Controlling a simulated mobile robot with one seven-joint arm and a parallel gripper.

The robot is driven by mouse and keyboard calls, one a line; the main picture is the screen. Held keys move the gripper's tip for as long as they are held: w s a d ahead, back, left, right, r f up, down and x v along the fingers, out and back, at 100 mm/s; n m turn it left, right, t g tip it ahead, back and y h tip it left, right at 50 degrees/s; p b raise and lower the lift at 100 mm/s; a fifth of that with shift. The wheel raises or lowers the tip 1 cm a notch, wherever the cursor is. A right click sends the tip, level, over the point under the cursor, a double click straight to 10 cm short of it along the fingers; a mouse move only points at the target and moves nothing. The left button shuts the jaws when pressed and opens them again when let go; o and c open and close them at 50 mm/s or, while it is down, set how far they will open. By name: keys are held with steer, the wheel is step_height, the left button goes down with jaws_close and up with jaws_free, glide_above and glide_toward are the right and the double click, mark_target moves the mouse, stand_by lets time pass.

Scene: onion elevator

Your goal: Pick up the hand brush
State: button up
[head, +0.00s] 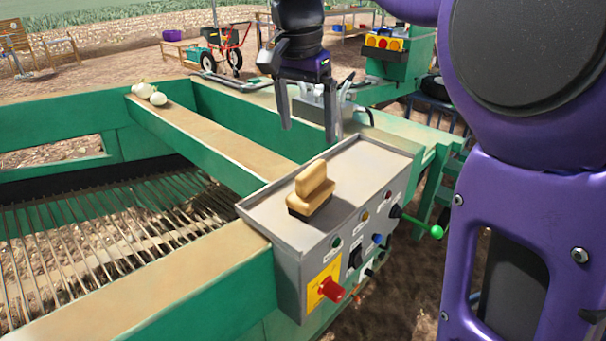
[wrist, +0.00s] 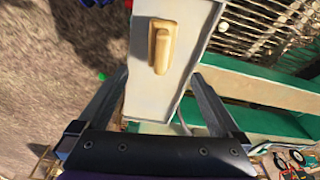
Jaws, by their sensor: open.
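The hand brush (head: 313,188) has a tan body with a raised grip and dark bristles at its base. It stands bristles down on the flat top of the grey control box (head: 360,165). The wrist view shows the brush (wrist: 162,45) from above, beyond the fingertips and roughly between their lines. My gripper (head: 310,130) is open and empty, pointing down behind and above the box, apart from the brush. In the wrist view its two fingers (wrist: 157,85) spread to either side of the box top.
The box front carries a red knob (head: 331,290), several buttons and a green-tipped lever (head: 436,232). Green beams with tan tops (head: 205,135) surround a bed of metal rods (head: 90,240). Several onions (head: 150,94) lie on one beam. The box top around the brush is clear.

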mark_target(313, 184)
steer(key=f, duration=0.3)
steer(key=w+f, duration=0.1)
steer(key=f, duration=0.2)
steer(key=d+f+b, duration=0.1)
steer(key=f, duration=0.2)
steer(key=shift+w+f, duration=0.15)
steer(key=shift+f, duration=0.25)
steer(key=shift+w+d+f, duration=0.1)
steer(key=shift+w+f, duration=0.15)
steer(key=shift+f, duration=0.65)
steer(key=shift+w+d+f, duration=0.1)
steer(key=shift+w+f, duration=0.1)
steer(key=shift+f, duration=0.75)
steer(key=shift+w+d+f, duration=0.1)
steer(key=shift+w+f, duration=0.15)
steer(key=shift+f, duration=0.65)
steer(key=c, duration=1.5)
step_height(313, 184, up, 10)
steer(key=shift+r+p, duration=0.1)
steer(key=shift+p, duration=0.35)
steer(key=o, duration=1.1)
steer(key=shift+c, duration=0.2)
steer(key=c, duration=0.7)
steer(key=shift+s, duration=0.1)
